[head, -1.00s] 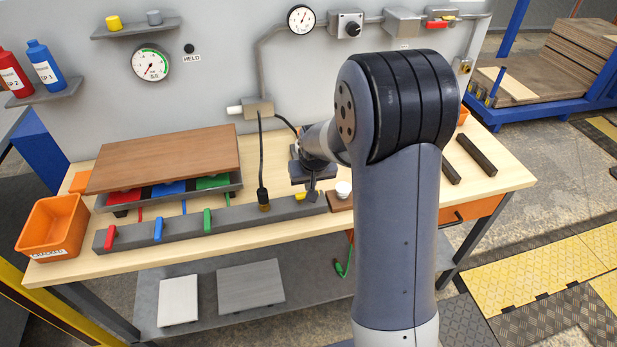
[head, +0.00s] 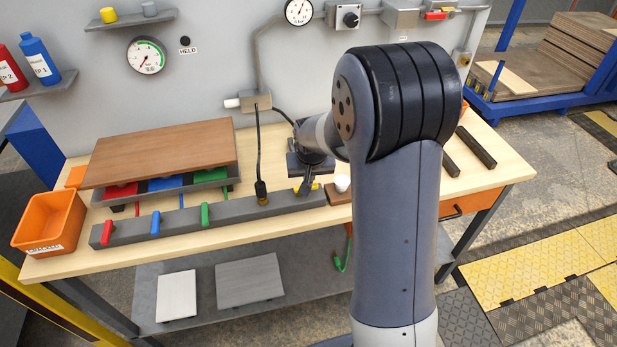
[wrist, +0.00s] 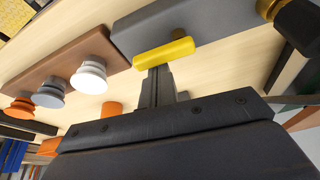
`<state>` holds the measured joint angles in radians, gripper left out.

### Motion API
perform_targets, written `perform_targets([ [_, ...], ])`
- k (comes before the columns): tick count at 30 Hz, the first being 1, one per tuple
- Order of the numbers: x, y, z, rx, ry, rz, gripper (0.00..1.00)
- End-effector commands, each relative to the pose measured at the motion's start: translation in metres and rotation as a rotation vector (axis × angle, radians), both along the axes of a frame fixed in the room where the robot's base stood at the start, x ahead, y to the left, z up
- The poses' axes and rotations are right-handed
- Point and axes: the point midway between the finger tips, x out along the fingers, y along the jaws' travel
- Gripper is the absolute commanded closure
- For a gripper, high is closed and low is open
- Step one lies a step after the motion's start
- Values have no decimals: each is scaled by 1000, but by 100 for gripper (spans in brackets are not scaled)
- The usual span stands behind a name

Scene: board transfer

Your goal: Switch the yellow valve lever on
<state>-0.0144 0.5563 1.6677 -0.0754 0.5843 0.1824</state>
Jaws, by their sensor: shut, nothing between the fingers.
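The yellow valve lever (wrist: 165,53) lies roughly along the length of the grey valve block (wrist: 215,28), near its end, in the wrist view. In the head view the lever (head: 315,186) is mostly hidden behind my fingers, with yellow showing on both sides. My gripper (wrist: 157,73) is shut and empty. Its fingertips are right at the lever's side in the wrist view; I cannot tell whether they touch. In the head view my gripper (head: 305,190) points down at the right end of the block.
Red (head: 107,232), blue (head: 155,224) and green (head: 205,213) levers stand along the same block. A black cable plug (head: 261,190) stands left of my gripper. A brown board with knobs (wrist: 60,75) sits beside the block. An orange bin (head: 48,222) stands far left.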

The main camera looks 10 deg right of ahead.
Motion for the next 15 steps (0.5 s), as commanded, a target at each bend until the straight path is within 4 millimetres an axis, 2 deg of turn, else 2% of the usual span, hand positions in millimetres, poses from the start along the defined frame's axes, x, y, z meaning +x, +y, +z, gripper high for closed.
perform_targets([
  [8, -3, -1, -2, -1, 0, -87, 100],
  [15, -9, -1, -5, -2, -2, -265, 100],
])
